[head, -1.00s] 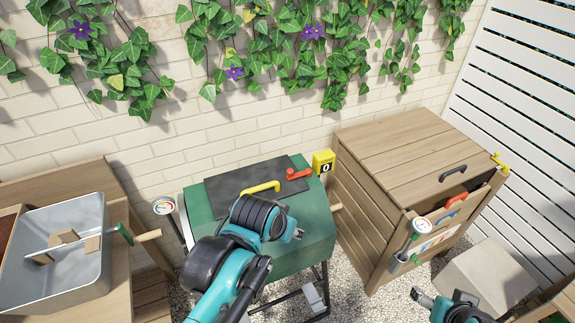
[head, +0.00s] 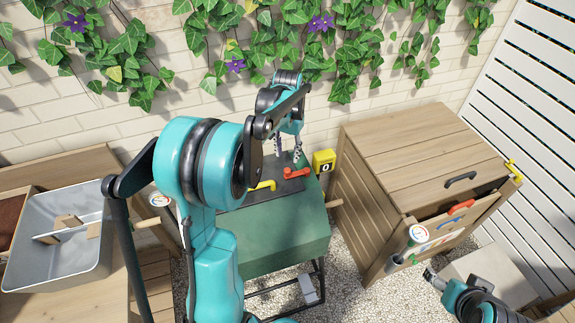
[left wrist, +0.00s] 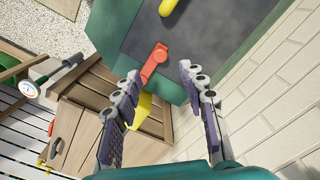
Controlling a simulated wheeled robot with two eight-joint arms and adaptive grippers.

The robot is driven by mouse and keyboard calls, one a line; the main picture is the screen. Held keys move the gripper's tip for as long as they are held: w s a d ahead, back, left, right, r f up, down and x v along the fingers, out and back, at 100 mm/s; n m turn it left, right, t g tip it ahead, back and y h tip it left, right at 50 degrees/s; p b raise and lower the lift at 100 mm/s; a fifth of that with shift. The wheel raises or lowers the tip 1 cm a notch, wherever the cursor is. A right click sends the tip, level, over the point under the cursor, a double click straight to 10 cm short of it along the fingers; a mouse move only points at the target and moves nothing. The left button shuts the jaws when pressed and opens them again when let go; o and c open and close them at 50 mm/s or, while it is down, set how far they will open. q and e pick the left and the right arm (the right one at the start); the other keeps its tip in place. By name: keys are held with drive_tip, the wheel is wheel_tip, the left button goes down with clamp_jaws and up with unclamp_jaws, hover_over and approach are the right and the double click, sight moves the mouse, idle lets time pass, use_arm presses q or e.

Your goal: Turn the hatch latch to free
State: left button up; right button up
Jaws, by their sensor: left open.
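The red latch (head: 296,173) lies on the dark hatch (head: 272,190) of the green drum (head: 290,240), near the hatch's right edge. A yellow handle (head: 262,185) sits to its left on the hatch. My left gripper (head: 287,152) is open, empty, pointing down over the back of the hatch near the latch. In the left wrist view the red latch (left wrist: 155,62) shows ahead of and between the two spread fingers (left wrist: 160,76), closer to the left one; contact does not show. My right gripper (head: 433,278) is low at the right, its jaws too small to judge.
A yellow box marked 0 (head: 324,160) stands just right of the latch, also behind a finger in the left wrist view (left wrist: 144,110). A wooden cabinet (head: 410,150) stands right of the drum. A metal tray (head: 60,270) is at the left. The brick wall is close behind.

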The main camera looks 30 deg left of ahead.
sight(287, 170)
use_arm(q)
wheel_tip(287, 170, down, 8)
drive_tip(key=shift+r+b, duration=0.2)
drive_tip(key=shift+b, duration=0.75)
clamp_jaws()
